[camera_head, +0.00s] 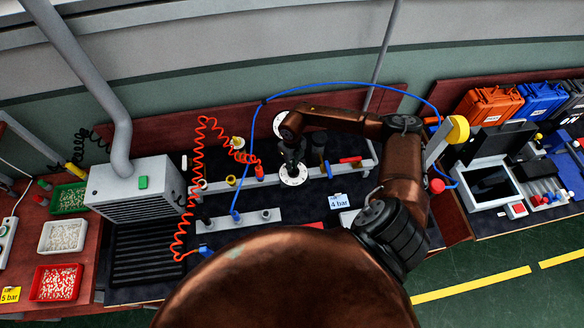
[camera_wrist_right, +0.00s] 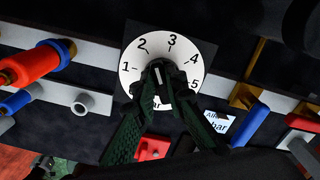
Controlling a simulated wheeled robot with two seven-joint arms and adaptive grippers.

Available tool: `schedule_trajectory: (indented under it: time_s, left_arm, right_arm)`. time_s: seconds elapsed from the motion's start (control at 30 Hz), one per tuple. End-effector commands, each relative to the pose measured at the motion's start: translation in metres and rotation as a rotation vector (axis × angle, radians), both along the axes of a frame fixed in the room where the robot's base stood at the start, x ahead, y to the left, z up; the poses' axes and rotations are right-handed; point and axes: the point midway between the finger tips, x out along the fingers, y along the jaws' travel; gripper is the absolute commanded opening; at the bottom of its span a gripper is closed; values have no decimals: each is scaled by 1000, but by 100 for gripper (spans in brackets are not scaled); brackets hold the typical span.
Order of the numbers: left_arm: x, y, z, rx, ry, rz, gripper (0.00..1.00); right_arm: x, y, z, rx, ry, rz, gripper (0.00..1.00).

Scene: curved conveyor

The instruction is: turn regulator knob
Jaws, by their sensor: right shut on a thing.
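The white round dial (camera_head: 293,181) of the regulator sits on a grey rail in the middle of the bench. In the wrist view the dial (camera_wrist_right: 128,55) shows the numbers 1 to 5 around its face. My right gripper (camera_head: 291,163) comes down over the dial's centre. In the wrist view its dark green fingers (camera_wrist_right: 160,85) are closed around the regulator knob (camera_wrist_right: 157,75), which is mostly hidden between them. A white mark on the knob points roughly up, though its exact reading is hard to tell. My left gripper is out of view.
A "4 bar" card (camera_head: 338,201) lies right of the dial. A red coiled hose (camera_head: 193,165) and a blue hose (camera_head: 340,84) connect near the rail. A grey vented box (camera_head: 140,190) stands left, and cases (camera_head: 490,105) stand at right.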

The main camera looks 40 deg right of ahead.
Motion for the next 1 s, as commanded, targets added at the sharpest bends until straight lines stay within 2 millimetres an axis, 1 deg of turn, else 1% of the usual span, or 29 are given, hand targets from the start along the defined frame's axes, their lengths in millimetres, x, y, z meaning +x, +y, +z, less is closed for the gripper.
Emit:
schedule_trajectory:
  time_s: [0.03,0.1,1.0]
  left_arm:
    - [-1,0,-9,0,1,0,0]
    - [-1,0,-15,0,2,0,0]
    - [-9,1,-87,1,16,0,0]
  right_arm:
    - [1,-1,-3,-2,-3,45,0]
    - [1,0,-3,-3,-3,113,0]
    - [-3,7,-2,-2,-3,967,0]
